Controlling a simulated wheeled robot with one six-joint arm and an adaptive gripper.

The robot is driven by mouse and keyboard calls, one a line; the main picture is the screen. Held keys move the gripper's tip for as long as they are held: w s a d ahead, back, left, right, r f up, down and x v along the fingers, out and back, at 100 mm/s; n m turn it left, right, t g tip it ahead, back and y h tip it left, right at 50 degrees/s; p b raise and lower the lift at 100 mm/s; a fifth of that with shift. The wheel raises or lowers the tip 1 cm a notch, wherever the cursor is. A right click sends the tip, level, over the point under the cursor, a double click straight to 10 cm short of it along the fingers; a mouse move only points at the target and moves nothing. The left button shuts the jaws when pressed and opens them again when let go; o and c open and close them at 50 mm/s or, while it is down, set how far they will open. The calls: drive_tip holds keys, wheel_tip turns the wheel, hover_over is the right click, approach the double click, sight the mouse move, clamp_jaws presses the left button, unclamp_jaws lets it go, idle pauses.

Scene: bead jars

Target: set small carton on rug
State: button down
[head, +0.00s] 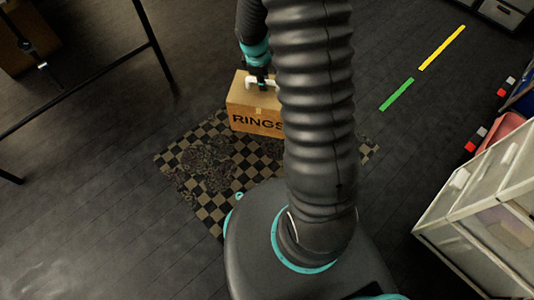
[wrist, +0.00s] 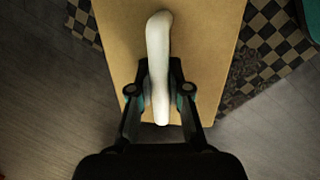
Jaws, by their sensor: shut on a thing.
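The small carton (head: 254,112) is a tan cardboard box marked "RINGS" with a white handle (wrist: 158,70) on top. My gripper (head: 260,84) is above the carton and shut on its white handle; in the wrist view my gripper (wrist: 159,92) has a finger on each side of it. The rug (head: 210,165) has a tan and black checker pattern with dark figures. The carton overlaps the rug's far part in the head view; I cannot tell whether it touches the rug or hangs above it. My arm and base hide the carton's right side and much of the rug.
A black-framed table (head: 95,75) stands at the left, with a brown box (head: 28,38) at the far left corner. A pale drawer unit (head: 480,205) stands at the right, near red and blue bins. Yellow (head: 442,47) and green (head: 396,94) floor strips mark clear dark floor.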

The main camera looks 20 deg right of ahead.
drive_tip(key=s+d+n, duration=0.1)
drive_tip(key=n, duration=0.1)
drive_tip(key=s+d+n, duration=0.1)
drive_tip(key=d+n, duration=0.1)
drive_tip(key=s+d+f+n+t, duration=0.1)
drive_tip(key=s+n, duration=0.1)
drive_tip(key=shift+d+y, duration=0.3)
drive_tip(key=shift+d, duration=0.05)
drive_tip(key=shift+s+d+f+n+y+b, duration=0.15)
drive_tip(key=shift+s+d+n+b, duration=0.1)
drive_tip(key=shift+s+d+n, duration=0.75)
drive_tip(key=shift+s+d+f+n+y+b, duration=0.2)
drive_tip(key=shift+s+d+n, duration=0.35)
drive_tip(key=shift+n, duration=0.85)
drive_tip(key=w+f+b, duration=0.1)
drive_tip(key=w+f, duration=1)
drive_tip(key=shift+w+d+b, duration=0.15)
drive_tip(key=shift+w+b, duration=0.1)
drive_tip(key=shift+b, duration=0.15)
drive_tip(key=shift+f, duration=0.15)
drive_tip(key=c, duration=1.1)
unclamp_jaws()
